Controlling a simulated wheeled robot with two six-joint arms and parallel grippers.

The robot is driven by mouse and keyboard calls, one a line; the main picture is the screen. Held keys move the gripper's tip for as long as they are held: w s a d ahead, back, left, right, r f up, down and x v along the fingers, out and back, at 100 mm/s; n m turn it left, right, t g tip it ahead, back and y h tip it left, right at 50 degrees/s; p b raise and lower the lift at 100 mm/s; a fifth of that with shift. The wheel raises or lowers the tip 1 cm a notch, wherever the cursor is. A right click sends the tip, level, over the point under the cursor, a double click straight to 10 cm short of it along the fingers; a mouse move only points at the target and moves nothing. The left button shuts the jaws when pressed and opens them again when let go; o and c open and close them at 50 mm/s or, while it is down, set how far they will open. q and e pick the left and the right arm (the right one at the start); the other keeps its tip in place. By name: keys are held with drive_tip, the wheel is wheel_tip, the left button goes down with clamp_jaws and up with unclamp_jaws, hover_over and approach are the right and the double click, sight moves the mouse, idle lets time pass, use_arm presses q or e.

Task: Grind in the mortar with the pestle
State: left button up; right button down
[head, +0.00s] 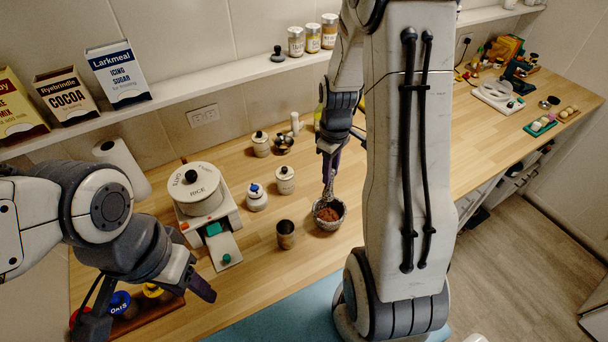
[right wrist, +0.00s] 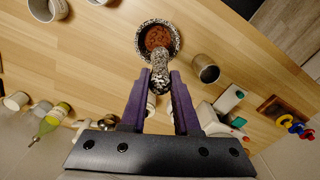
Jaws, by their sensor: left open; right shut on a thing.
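A speckled grey stone mortar (head: 341,222) holding reddish-brown contents stands on the wooden counter; it also shows in the right wrist view (right wrist: 140,38). My right gripper (head: 328,158) is above it, shut on the speckled pestle (head: 328,187). In the right wrist view the pestle (right wrist: 160,72) sits between the purple fingers, its far end at the mortar's opening over the contents. Whether its tip touches them I cannot tell. My left gripper (head: 203,288) is empty and open at the lower left, well away from the mortar, low over the counter's front.
A metal cup (head: 286,240) stands close left of the mortar. Lidded jars (head: 285,186), a white bottle (head: 256,202) and a rice dispenser (head: 207,222) stand further left. A tray with coloured lids (head: 135,318) lies near my left arm. My right arm hides counter to the mortar's right.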

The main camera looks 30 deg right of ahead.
sight(330, 197)
drive_tip(key=shift+d, duration=0.45)
drive_tip(key=shift+f, duration=0.15)
wheel_tip(330, 197, down, 4)
drive_tip(key=b, duration=0.4)
drive_tip(key=shift+f+b, duration=1.95)
drive_tip(key=shift+f, duration=0.85)
drive_tip(key=shift+f+b, duration=0.4)
drive_tip(key=shift+f, duration=0.15)
drive_tip(key=shift+s+a, duration=0.1)
drive_tip(key=shift+a, duration=0.05)
